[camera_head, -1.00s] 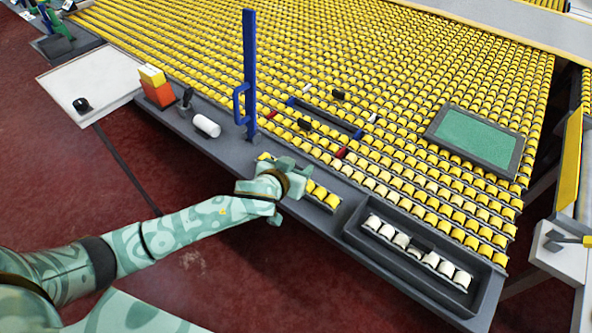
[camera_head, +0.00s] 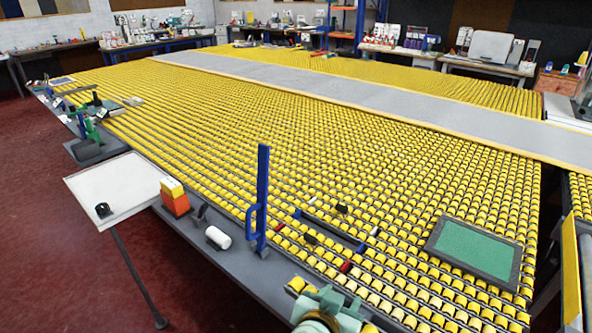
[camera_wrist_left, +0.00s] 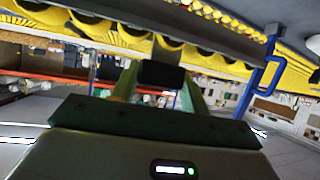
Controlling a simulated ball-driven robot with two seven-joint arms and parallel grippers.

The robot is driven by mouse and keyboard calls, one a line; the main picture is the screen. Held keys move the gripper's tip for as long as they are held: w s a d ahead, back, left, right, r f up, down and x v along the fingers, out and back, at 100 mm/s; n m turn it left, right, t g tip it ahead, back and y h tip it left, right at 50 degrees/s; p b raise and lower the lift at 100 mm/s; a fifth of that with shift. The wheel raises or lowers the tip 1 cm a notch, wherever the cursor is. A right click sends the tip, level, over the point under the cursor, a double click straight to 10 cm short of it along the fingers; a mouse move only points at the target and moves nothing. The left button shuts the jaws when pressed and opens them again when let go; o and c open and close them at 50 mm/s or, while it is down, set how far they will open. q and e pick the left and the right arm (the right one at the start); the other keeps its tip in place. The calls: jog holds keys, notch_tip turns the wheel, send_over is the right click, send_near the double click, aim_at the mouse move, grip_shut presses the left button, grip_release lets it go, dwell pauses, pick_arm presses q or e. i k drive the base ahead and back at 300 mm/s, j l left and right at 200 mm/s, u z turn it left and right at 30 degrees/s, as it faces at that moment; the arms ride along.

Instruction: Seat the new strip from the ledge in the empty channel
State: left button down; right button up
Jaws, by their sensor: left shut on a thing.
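The new strip (camera_head: 297,285), a row of yellow rollers, is at the ledge along the table's near edge; my gripper hides its middle. My left gripper (camera_head: 328,298) is over that middle. In the left wrist view, my left gripper (camera_wrist_left: 160,75) is shut on the strip's black grip block, with yellow rollers (camera_wrist_left: 170,50) beside it. I cannot tell whether the strip is clear of the ledge. The empty channel (camera_head: 330,230) is a dark slot with blue ends among the yellow rollers. My right gripper is not in view.
A tall blue post with a handle (camera_head: 261,200) stands left of the channel. A white roll (camera_head: 218,237) and an orange-yellow block (camera_head: 174,197) sit on the ledge. Black grips (camera_head: 311,239) stick up beside the channel. A green panel (camera_head: 474,250) lies to the right.

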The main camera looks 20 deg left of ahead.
aim_at(327, 236)
jog(key=i+j+z, duration=0.2)
jog(key=i, duration=0.25)
jog(key=i+j+z, duration=0.2)
jog(key=i, duration=0.2)
jog(key=i+l, duration=0.05)
jog(key=l, duration=0.05)
